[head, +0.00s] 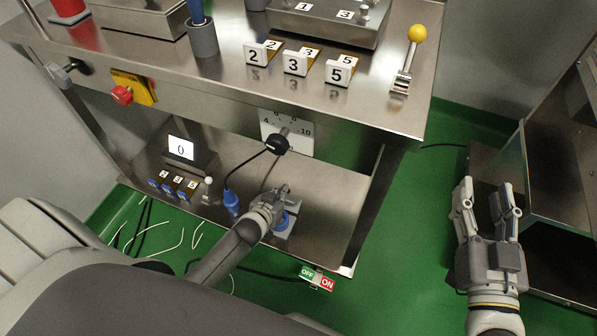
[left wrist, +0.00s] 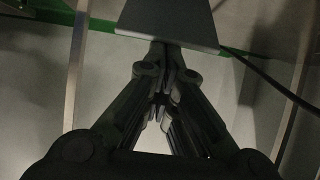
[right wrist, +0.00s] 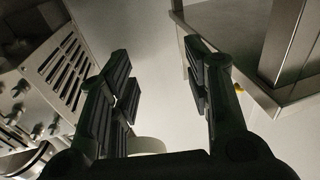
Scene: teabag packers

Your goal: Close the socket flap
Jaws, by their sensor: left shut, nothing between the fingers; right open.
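A grey socket box (head: 284,231) sits at the front edge of the lower steel shelf. A blue part, which looks like the socket's flap (head: 291,219), shows beside my left gripper. Whether the flap is raised or down is hard to tell, as the gripper partly hides it. My left gripper (head: 283,189) is shut and empty, right above the socket. In the left wrist view its closed fingertips (left wrist: 162,68) are at the lower edge of a grey plate (left wrist: 168,25); contact is unclear. My right gripper (head: 487,190) is open and empty, over the floor at the right.
A blue plug (head: 231,201) with a black cable stands left of the socket. A display (head: 181,149), small blue switches and a white-tipped lever are further left. The upper steel table (head: 215,86) overhangs behind.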

